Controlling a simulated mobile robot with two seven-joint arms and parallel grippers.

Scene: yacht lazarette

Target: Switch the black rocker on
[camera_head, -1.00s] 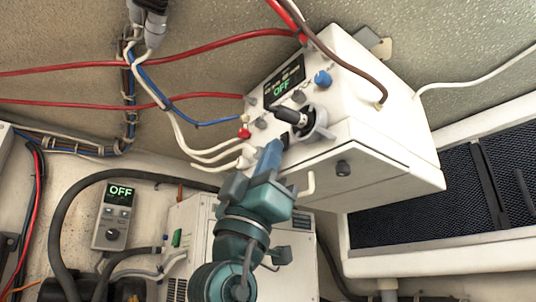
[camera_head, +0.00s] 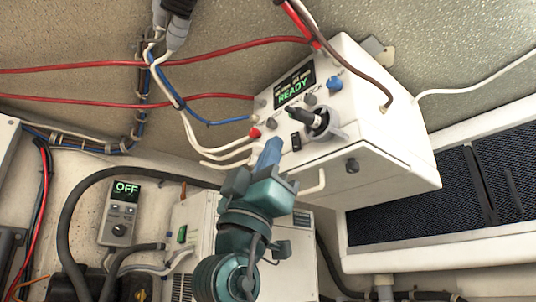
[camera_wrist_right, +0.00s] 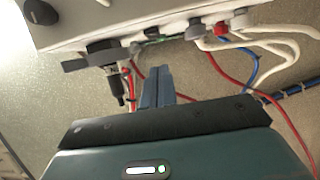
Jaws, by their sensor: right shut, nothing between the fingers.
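The black rocker (camera_head: 296,141) is on the front face of a white box (camera_head: 375,130), just below left of a black-handled plug or lever. The box's display (camera_head: 294,87) reads READY in green. My right gripper (camera_head: 271,150) is shut with nothing in it. Its blue fingertips are just left of and below the rocker, with a small gap in the head view. In the right wrist view the shut fingers (camera_wrist_right: 157,85) point up toward the box's face, slightly short of it. My left gripper is not in view.
A blue knob (camera_head: 334,84) and a red-capped connector (camera_head: 255,133) share the box's face. White, red and blue cables run left from it. A small grey controller (camera_head: 119,212) reading OFF hangs at the lower left. A dark mesh panel (camera_head: 420,205) is on the right.

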